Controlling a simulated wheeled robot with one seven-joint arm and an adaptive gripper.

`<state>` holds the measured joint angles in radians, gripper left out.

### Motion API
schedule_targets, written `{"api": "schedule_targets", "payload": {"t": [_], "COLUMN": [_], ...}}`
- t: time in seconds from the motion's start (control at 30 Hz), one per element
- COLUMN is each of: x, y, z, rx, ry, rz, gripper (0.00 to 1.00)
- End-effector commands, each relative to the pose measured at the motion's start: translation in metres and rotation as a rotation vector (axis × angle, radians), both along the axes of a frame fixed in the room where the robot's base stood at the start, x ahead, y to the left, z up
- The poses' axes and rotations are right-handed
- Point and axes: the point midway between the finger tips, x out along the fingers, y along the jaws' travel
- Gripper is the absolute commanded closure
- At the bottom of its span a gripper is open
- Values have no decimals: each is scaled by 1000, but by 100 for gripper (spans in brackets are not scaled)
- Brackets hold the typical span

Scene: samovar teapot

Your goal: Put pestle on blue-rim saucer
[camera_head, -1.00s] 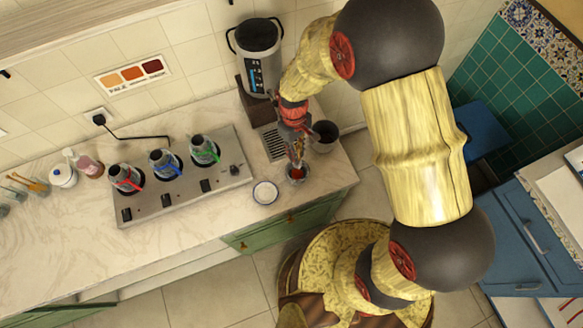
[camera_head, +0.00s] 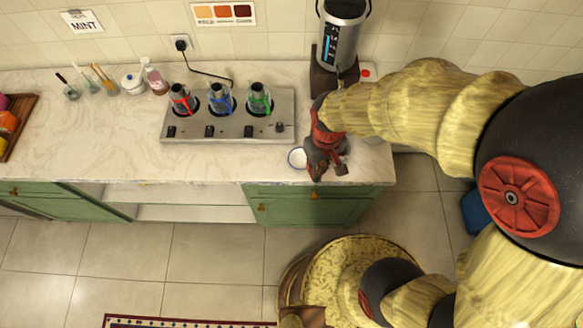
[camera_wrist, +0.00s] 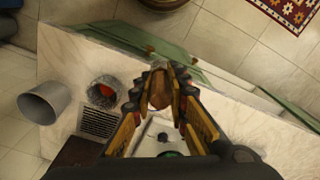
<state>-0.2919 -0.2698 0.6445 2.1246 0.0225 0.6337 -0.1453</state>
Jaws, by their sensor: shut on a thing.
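The blue-rim saucer (camera_head: 296,158) lies on the counter near its front edge, partly hidden by my gripper in the head view. My gripper (camera_head: 327,170) is just right of the saucer in that view, pointing down over the counter. In the wrist view my gripper (camera_wrist: 160,80) is shut on a brown, rounded thing (camera_wrist: 158,98), which looks like the pestle's end. The fingers hide most of it. I cannot make out the saucer in the wrist view, nor tell the pestle's height above the counter.
The dispenser (camera_head: 341,40) stands behind my gripper. A hob (camera_head: 230,127) with three pots is left of the saucer.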

Motion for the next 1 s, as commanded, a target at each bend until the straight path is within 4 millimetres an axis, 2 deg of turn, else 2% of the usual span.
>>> {"api": "schedule_targets", "payload": {"t": [0.17,0.53,0.7,0.83,1.0], "x": [18,91,113,125,132], "y": [5,26,32,36,38], "z": [-8,-41,-72,-86,-93], "rx": [2,2,2,2,3], "ry": [-16,-17,-16,-17,-18], "rz": [-10,-8,-8,-8,-8], "gripper": [100,100,100,100,100]}}
